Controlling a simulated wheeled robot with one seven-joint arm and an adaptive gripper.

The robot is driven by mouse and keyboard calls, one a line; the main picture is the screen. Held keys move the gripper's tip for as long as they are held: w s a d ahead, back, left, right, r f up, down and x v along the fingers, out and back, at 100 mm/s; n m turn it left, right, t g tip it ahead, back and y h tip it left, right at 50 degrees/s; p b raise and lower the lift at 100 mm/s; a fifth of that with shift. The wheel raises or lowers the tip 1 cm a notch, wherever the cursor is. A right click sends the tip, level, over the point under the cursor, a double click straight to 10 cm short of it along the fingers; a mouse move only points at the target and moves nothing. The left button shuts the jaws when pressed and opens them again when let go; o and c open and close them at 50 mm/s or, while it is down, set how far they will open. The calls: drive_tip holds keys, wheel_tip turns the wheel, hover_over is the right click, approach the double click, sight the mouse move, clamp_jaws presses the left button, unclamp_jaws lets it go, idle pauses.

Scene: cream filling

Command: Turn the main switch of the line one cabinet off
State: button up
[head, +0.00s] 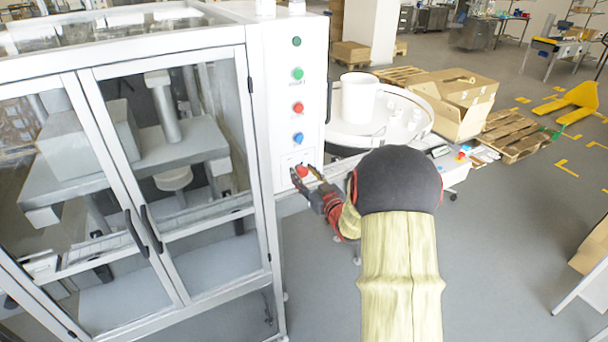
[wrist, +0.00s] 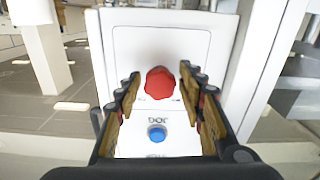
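The main switch is a red knob (head: 302,171) low on the white control panel (head: 284,125) of the glass-doored cabinet. It also shows in the wrist view as a red knob (wrist: 160,84) on a pale plate, unobstructed there. My gripper (head: 308,174) is at the panel, in front of the knob. In the wrist view my gripper (wrist: 161,78) is open, with one finger on each side of the knob. A gap shows between the knob and each finger. I cannot read which position the knob is in.
Above the knob are a blue button (head: 298,138), a red button (head: 298,107) and a green button (head: 297,74). The cabinet doors (head: 180,170) with dark handles are closed. A round table (head: 350,130) with a white tub stands behind right. Floor at right is open.

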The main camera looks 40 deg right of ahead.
drive_tip(key=c, duration=0.9)
drive_tip(key=shift+n+b, duration=0.3)
drive_tip(key=shift+b, duration=0.2)
drive_tip(key=n+b, duration=0.1)
drive_tip(key=b, duration=0.1)
drive_tip(key=n+b, duration=0.1)
drive_tip(key=b, duration=0.1)
drive_tip(key=shift+f+n, duration=0.2)
drive_tip(key=shift+n, duration=0.1)
drive_tip(key=n+b, duration=0.3)
drive_tip(key=b, duration=0.3)
drive_tip(key=shift+n, duration=0.3)
drive_tip(key=n+b, duration=0.3)
drive_tip(key=b, duration=0.2)
drive_tip(key=shift+n, duration=0.3)
drive_tip(key=n+b, duration=0.3)
drive_tip(key=b, duration=0.1)
drive_tip(key=shift+r+n+b, duration=0.15)
drive_tip(key=shift+n+b, duration=0.15)
drive_tip(key=o, duration=1.2)
drive_tip(key=shift+r, duration=0.1)
